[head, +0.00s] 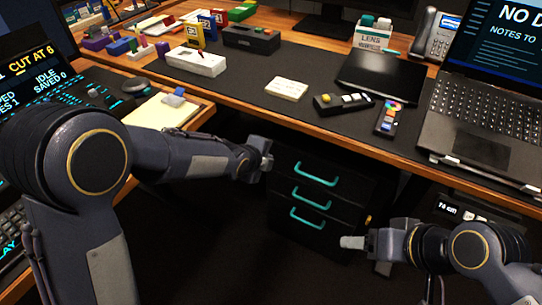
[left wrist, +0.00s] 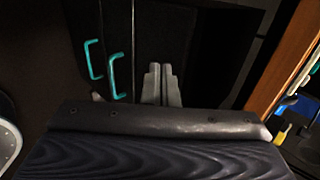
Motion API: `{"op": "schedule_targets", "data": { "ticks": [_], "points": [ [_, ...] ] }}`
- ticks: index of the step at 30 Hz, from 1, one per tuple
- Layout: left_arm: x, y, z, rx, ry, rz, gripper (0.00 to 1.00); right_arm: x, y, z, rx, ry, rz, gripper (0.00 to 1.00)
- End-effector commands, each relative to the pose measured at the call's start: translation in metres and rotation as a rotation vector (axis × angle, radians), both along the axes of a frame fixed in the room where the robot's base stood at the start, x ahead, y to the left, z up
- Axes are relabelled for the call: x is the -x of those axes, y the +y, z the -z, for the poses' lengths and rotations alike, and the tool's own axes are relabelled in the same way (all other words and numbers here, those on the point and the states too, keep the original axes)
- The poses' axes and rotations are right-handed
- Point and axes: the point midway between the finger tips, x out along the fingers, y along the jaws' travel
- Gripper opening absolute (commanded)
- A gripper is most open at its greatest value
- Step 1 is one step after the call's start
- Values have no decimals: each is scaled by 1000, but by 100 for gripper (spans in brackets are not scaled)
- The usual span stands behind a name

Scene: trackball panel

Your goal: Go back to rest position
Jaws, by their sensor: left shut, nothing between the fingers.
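My left gripper (head: 262,158) is in front of the desk edge, near the upper left corner of the black drawer cabinet (head: 290,160). In the left wrist view its two grey fingers (left wrist: 162,85) are together, with nothing between them. My right gripper (head: 358,242) is low on the right, in front of the cabinet's right side. Its fingertips point left, and I cannot tell whether they are open or shut. Nothing shows held in it.
A white box (head: 196,62) sits further back. The cabinet has teal handles (head: 315,175). Floor space between my arms is clear.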

Motion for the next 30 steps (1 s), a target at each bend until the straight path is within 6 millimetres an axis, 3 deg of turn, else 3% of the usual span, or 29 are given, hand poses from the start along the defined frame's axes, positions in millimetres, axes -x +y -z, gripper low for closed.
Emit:
{"op": "schedule_targets", "data": {
  "ticks": [3,9,20,23,26,30],
  "points": [
    [14,8,-19,1,-3,2,0,0,0,-7,0,0,0,68],
    [31,20,-36,-1,0,2,0,0,0,-13,0,0,0,68],
    [37,30,-43,15,14,-23,0,0,0,-13,0,0,0,68],
    [42,54,-53,87,78,-133,0,0,0,-14,0,0,0,68],
    [59,98,-69,227,199,-340,0,0,0,-13,0,0,0,68],
    [106,166,-90,478,416,-705,0,0,0,-13,0,0,0,68]
  ]
}}
